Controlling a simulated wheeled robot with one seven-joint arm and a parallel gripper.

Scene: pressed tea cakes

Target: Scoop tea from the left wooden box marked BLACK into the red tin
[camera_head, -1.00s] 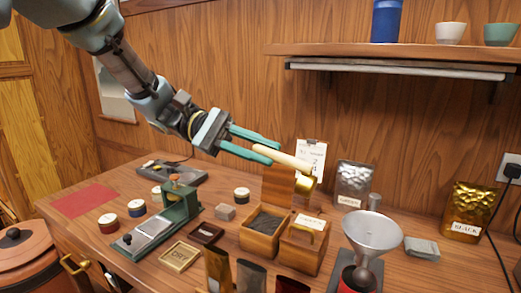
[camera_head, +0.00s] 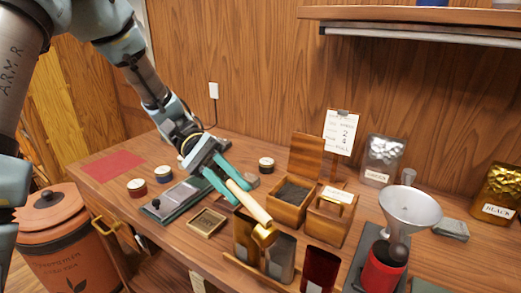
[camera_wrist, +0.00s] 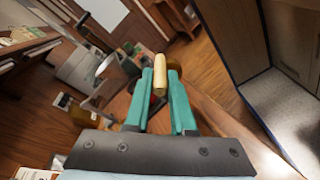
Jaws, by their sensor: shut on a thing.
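My gripper (camera_head: 228,184) is shut on the pale handle of a scoop (camera_head: 250,205). The scoop's brass head (camera_head: 264,236) points down toward the front right, in front of the wooden boxes and overlapping the pouches in the picture. The wrist view shows the handle (camera_wrist: 159,75) between the fingers (camera_wrist: 160,100). The left wooden box (camera_head: 285,211) stands with its lid up and dark tea (camera_head: 293,193) inside; its marking is not readable. The red tin (camera_head: 383,272) sits in a dark stand at the right, under a steel funnel (camera_head: 410,208). Whether the scoop holds tea is hidden.
A lidded wooden box (camera_head: 328,222) stands right of the open one. A brown pouch (camera_head: 245,236), a dark pouch (camera_head: 280,257) and a dark red container (camera_head: 319,268) line the front. Foil bags marked GREEN (camera_head: 384,160) and BLACK (camera_head: 500,190) stand behind.

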